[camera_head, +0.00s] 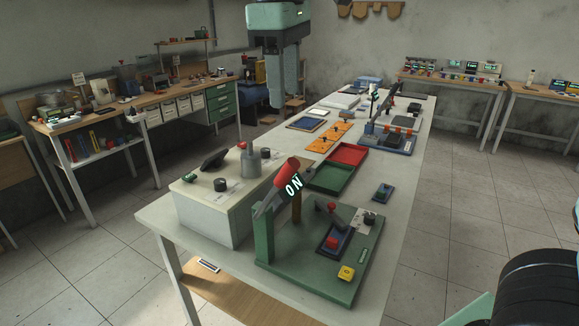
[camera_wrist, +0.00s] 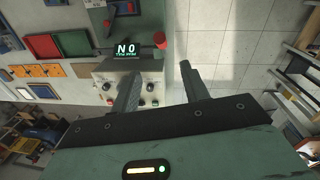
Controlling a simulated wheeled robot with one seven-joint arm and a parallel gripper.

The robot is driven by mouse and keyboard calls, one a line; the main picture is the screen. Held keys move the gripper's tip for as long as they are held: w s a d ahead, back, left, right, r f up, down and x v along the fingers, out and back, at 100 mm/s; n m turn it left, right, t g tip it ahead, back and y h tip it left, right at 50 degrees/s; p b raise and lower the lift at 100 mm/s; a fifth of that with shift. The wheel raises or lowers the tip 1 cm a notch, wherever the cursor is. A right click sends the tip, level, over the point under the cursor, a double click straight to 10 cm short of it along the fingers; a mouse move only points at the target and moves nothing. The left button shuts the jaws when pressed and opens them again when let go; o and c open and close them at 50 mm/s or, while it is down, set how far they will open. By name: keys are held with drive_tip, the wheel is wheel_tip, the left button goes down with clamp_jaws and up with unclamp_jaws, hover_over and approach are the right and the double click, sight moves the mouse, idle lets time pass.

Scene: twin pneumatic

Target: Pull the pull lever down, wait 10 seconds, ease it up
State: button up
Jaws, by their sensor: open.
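The pull lever stands on a green base (camera_head: 305,278) at the near end of the long table. Its red handle (camera_head: 287,169) is tilted upward beside a dark "ON" sign (camera_head: 294,186). The wrist view also shows the sign (camera_wrist: 125,49), upside down, with a red knob-like end (camera_wrist: 160,40) to its right. My gripper (camera_head: 287,85) hangs high above the table, well apart from the lever. In the wrist view my gripper (camera_wrist: 159,70) is open, its two fingers wide apart with nothing held. Part of the lever's pivot is hidden behind the green post.
A pale box (camera_head: 205,217) with knobs stands left of the lever. A red tray (camera_head: 348,153) and a green tray (camera_head: 330,178) lie behind it. The green base also carries a yellow button (camera_head: 346,272). The air between my gripper and the lever looks clear.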

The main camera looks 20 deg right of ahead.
sight(288, 178)
drive_tip(key=f, duration=0.5)
drive_tip(key=f+p, duration=0.1)
drive_tip(key=f, duration=0.4)
drive_tip(key=w+d+f+p, duration=0.1)
drive_tip(key=f, duration=0.5)
drive_tip(key=shift+f, duration=0.1)
drive_tip(key=shift+c, duration=0.4)
clamp_jaws()
